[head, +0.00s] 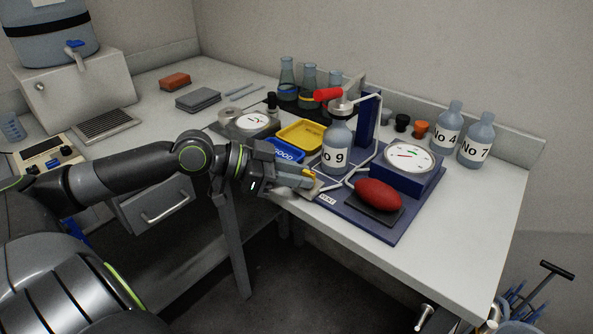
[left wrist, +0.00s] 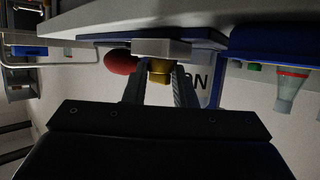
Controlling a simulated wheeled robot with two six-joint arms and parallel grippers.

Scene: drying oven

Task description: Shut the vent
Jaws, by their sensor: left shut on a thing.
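The vent is a small brass-yellow knob (left wrist: 160,72) on a pale block (left wrist: 162,47), seen in the left wrist view. In the head view, a VENT label (head: 327,198) sits at the front left edge of the blue base board (head: 372,226). My left gripper (head: 307,181) reaches in from the left to this corner and is shut on the knob. Its fingers stand on both sides of the knob in the left wrist view. How far the knob is turned cannot be told. My right gripper is not in view.
On the board are a red rubber bulb (head: 378,195), a dial gauge (head: 409,158), a bottle marked No 9 (head: 337,151) and a red-handled valve (head: 328,95). A yellow tray (head: 302,136) and a blue tray (head: 288,151) lie behind my gripper. The front right bench top is clear.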

